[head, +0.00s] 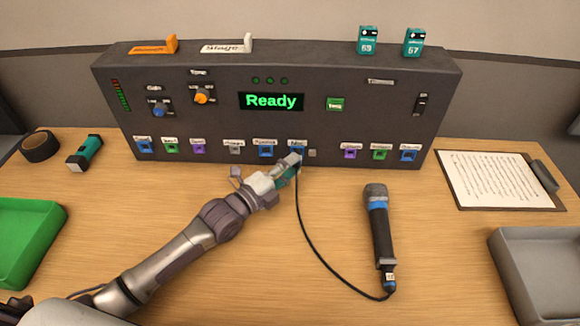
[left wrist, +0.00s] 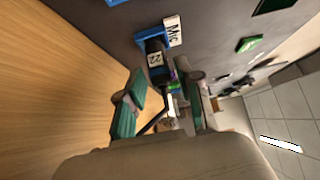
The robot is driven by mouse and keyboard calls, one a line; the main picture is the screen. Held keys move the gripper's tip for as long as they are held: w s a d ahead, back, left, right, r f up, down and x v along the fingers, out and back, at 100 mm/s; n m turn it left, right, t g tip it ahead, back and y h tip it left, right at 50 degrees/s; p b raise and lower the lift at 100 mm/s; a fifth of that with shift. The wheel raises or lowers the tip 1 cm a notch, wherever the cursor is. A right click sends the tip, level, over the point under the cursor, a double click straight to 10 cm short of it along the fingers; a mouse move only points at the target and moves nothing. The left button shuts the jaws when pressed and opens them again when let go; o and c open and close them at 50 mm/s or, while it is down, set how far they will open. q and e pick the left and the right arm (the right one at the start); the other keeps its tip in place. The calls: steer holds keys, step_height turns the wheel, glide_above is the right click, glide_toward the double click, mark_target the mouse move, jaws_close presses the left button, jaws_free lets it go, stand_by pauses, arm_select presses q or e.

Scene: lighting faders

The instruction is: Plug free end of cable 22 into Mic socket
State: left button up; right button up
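The Mic socket (head: 297,151) is a blue-framed socket under a "Mic" label on the front of the dark console. In the left wrist view, a black plug labelled 22 (left wrist: 155,60) points into the blue frame of the Mic socket (left wrist: 142,36) and appears seated in it. My left gripper (head: 292,168) is close in front of the socket. In the left wrist view, its green-padded fingers (left wrist: 166,100) are apart, short of the plug, with a gap around the cable. The black cable (head: 312,240) runs down to the microphone (head: 378,225). My right gripper is not in view.
The console (head: 330,65) has several other coloured sockets in a row and a display (head: 271,101) reading "Ready". A clipboard (head: 498,180) and a grey tray (head: 500,250) are at right. A green tray (head: 60,212), a flashlight (head: 85,152) and a tape roll (head: 40,146) are at left.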

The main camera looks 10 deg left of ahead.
arm_select(q)
steer(key=shift+o, duration=1.2)
steer(key=shift+s, duration=0.1)
steer(key=v, duration=1.2)
